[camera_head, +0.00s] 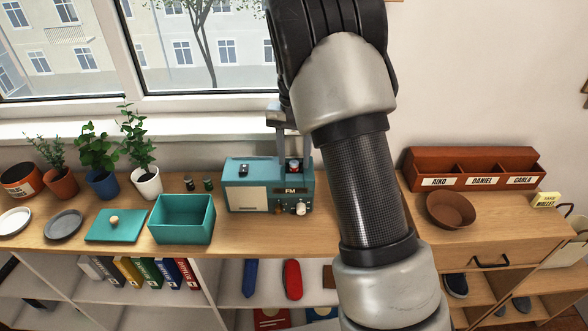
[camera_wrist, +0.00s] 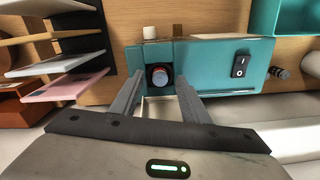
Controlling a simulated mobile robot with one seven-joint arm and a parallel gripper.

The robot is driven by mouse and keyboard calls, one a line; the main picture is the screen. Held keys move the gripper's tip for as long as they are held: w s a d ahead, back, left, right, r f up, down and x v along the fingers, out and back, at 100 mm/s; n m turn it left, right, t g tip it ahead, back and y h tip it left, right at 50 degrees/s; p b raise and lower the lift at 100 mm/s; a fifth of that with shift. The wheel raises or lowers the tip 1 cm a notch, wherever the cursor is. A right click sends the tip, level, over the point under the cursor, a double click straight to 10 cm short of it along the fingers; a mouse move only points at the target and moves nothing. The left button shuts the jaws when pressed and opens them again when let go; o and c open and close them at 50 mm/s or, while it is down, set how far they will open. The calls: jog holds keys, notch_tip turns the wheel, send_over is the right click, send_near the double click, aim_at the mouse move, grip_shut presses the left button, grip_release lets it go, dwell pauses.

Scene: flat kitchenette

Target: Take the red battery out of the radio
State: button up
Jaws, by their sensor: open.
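The teal radio (camera_head: 243,182) stands on the wooden sideboard, its FM display facing front. The red battery (camera_head: 294,166) sits in an open bay in the radio's top right. In the wrist view, the battery (camera_wrist: 161,77) shows end-on, a reddish round top inside the dark square bay of the radio (camera_wrist: 200,62). My gripper (camera_head: 295,153) is over the bay, pointing down. In the wrist view its two fingers stand apart on either side of the battery (camera_wrist: 159,82), not visibly touching it. The battery's lower part is hidden in the bay.
An open teal box (camera_head: 182,235) and a teal lid (camera_head: 112,228) with a knob lie left of the radio. Two small dark cylinders (camera_head: 198,184) stand behind the box. Potted plants (camera_head: 100,180) line the window side. A brown bowl (camera_head: 451,208) is at right.

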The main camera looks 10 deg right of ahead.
jog(key=shift+f, duration=0.25)
grip_shut()
